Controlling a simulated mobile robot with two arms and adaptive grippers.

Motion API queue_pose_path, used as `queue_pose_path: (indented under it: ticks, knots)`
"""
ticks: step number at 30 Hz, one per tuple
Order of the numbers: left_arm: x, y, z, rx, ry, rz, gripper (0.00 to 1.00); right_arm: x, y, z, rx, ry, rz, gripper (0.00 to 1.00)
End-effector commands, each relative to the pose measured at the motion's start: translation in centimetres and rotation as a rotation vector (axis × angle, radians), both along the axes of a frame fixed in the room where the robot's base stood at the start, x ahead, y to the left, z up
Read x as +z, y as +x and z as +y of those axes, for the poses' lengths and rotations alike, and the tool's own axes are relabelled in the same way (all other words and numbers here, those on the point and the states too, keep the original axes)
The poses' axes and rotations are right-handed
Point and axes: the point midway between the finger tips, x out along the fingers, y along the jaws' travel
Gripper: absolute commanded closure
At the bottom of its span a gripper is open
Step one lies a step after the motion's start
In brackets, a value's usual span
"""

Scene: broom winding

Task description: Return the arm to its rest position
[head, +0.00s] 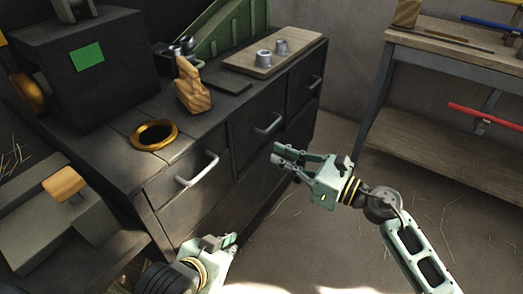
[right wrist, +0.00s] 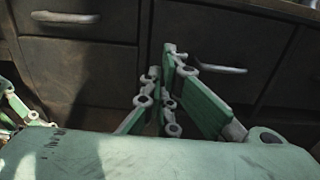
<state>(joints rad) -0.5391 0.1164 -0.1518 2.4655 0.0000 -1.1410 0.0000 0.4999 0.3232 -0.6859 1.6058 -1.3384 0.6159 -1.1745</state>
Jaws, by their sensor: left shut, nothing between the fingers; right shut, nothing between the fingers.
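My right gripper (head: 284,158) is pale green and hangs in the air in front of the dark drawer cabinet, over the floor. Its fingers are shut and hold nothing. In the right wrist view its closed fingers (right wrist: 168,95) point toward the drawer fronts. My left gripper (head: 228,242) is low at the bottom of the head view, left of the right one. It is shut and empty, close to the cabinet's lower front. Neither gripper visibly holds an object.
The dark cabinet (head: 185,172) has drawers with protruding handles (head: 197,170). A gold ring (head: 155,135), a wooden piece (head: 192,88) and a board with two metal cups (head: 268,58) are on top. A workbench (head: 450,95) stands right. Floor between is open.

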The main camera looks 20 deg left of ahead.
Motion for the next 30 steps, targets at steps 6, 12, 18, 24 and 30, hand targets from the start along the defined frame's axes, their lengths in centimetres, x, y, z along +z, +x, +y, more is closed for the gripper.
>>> queue_pose_path:
  ticks: [6,12,18,24,30]
  knots:
    - [-0.3,-0.5,0.2,0.001,0.006,0.025,1.0,-0.1,-1.0,-2.8,0.001,0.0,0.002,1.0]
    - [-0.4,-0.6,0.2,0.003,0.006,0.029,1.0,0.0,-1.2,-3.4,0.0,0.002,0.002,1.0]
    - [-0.4,-0.6,0.2,0.002,0.007,0.028,1.0,2.5,-1.1,-3.9,-0.085,0.202,0.147,1.0]
    - [-0.4,-0.6,0.2,0.002,0.007,0.028,1.0,6.1,0.5,-9.9,-0.328,0.77,0.616,1.0]
    - [-0.4,-0.6,0.2,0.002,0.007,0.028,1.0,1.9,0.3,-19.2,-0.579,1.365,1.16,1.0]
